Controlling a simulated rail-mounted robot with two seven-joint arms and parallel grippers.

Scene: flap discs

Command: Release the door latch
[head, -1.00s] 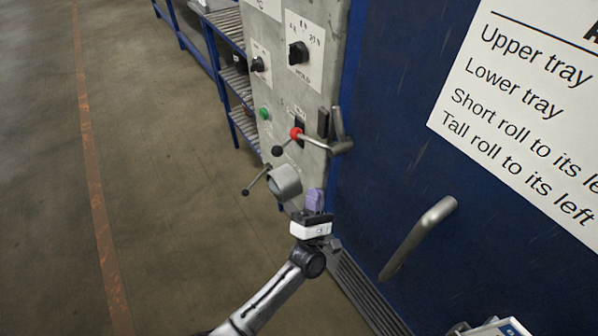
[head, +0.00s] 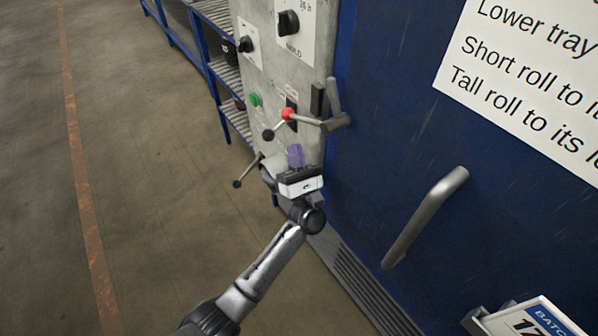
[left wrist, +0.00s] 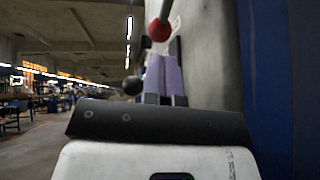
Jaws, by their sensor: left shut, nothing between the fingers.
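The blue door (head: 390,120) fills the right half of the head view. At its left edge is a grey metal latch (head: 333,122); its bar reaches left across the panel towards a red ball knob (head: 287,114). A black ball (head: 268,135) on a short rod is just below and left of the red knob. My left gripper (head: 296,155), with purple fingers, is shut and empty, below the red knob in the head view. In the left wrist view the fingers (left wrist: 165,75) point up towards the red knob (left wrist: 158,30); contact cannot be told. My right gripper is out of view.
The grey panel (head: 262,75) carries dials and a green button (head: 255,99). Another black-tipped lever (head: 237,184) sticks out left, close to my left gripper. A long door handle (head: 425,215) stands to the right. Floor at left is clear; blue shelving (head: 205,60) stands behind.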

